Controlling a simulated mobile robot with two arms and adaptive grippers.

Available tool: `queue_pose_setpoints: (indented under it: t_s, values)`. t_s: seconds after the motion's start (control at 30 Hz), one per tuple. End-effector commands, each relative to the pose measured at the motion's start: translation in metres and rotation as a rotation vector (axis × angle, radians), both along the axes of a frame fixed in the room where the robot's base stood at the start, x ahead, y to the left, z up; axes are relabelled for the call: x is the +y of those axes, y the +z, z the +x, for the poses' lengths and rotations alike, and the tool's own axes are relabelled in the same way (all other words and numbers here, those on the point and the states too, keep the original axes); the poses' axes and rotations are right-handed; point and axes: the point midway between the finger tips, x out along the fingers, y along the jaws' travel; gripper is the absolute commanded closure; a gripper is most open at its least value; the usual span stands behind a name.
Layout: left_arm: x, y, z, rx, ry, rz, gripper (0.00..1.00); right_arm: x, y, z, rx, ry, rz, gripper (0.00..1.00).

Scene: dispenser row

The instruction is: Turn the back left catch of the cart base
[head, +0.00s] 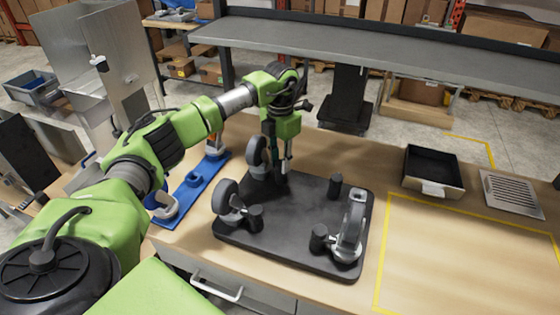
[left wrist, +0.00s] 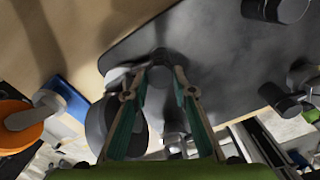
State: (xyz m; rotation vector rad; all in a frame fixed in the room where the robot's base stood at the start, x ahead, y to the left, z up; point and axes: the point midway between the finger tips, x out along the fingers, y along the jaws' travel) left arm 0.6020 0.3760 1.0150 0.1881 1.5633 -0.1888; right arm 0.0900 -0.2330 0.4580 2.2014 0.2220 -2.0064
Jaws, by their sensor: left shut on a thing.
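The cart base (head: 290,222) is a dark, flat plate with rounded corners lying on the wooden workbench. Grey caster wheels stand at its back left (head: 257,157), front left (head: 225,196) and front right (head: 350,230). My left gripper (head: 280,176) reaches down from above to the back left corner, just right of the wheel there. In the left wrist view its two green-padded fingers (left wrist: 164,74) are closed around the dark, round back left catch (left wrist: 160,78). The catch is mostly hidden by the fingers in the head view. My right gripper is not in view.
A bare dark post (head: 335,185) stands at the plate's back right. A blue rack (head: 196,188) with caster parts lies left of the plate. A black tray (head: 433,170) and a metal grille (head: 511,193) sit at the right. The yellow-taped bench area (head: 470,260) is clear.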

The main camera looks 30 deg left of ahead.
Motion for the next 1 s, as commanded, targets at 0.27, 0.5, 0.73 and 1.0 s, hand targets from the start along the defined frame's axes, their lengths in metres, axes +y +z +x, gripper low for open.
queue_pose_setpoints:
  t_s: [0.27, 0.5, 0.73, 1.0]
  values:
    - [-0.0003, 0.0014, 0.0009, -0.004, 0.238, 0.0, 0.97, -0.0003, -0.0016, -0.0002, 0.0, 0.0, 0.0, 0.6]
    - [-0.0007, 0.0015, 0.001, -0.004, 0.388, 0.0, 0.97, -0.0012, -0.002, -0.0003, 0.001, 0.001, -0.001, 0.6]
    - [-0.001, 0.0017, 0.0011, -0.004, 0.467, 0.0, 0.97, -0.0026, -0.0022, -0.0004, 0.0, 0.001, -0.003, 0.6]
    - [-0.001, 0.0018, 0.0012, -0.005, 0.495, 0.0, 0.97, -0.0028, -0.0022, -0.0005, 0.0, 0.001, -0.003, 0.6]
